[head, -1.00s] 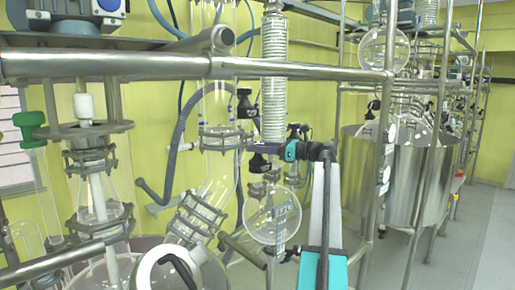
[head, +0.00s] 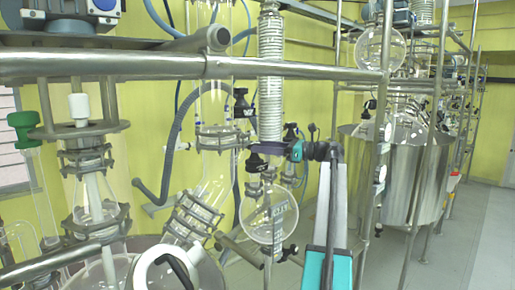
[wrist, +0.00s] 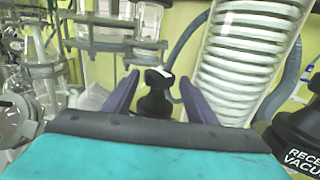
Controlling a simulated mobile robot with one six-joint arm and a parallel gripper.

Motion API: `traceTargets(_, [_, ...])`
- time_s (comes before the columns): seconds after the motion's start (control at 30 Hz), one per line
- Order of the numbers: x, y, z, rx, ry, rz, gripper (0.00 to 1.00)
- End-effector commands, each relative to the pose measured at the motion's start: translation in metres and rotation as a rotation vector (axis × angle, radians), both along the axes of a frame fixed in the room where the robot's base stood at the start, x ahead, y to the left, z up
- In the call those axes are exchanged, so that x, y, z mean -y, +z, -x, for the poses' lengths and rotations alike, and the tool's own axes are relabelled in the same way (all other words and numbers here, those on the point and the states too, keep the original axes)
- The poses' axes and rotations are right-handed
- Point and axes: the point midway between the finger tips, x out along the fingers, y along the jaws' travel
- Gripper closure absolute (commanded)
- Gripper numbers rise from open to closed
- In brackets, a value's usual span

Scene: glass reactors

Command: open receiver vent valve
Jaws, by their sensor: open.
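My gripper (head: 268,149) reaches left in front of the base of the coiled glass condenser (head: 271,95). In the wrist view, my purple fingers (wrist: 158,98) are apart, one on each side of a small black valve knob (wrist: 154,97). No gap-free contact with the knob can be made out, and no label on it is legible. A larger black knob (wrist: 298,140), partly cut off, reads "RECE… VACU…" at the right. In the head view, a black knob (head: 257,162) shows just below my fingers, above the round glass receiver flask (head: 268,217).
A steel rail (head: 130,66) crosses above my gripper, with an upright steel post (head: 383,130) to its right. Flanged glassware (head: 220,137) and a grey hose (head: 172,140) are at the left. A large steel vessel (head: 415,185) stands behind at the right.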

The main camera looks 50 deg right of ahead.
Motion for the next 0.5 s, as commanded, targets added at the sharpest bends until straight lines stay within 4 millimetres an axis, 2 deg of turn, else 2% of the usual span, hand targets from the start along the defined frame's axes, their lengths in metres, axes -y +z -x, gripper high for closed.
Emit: traceTargets(0.5, [0.016, 0.000, 0.036, 0.000, 0.002, 0.000, 0.48])
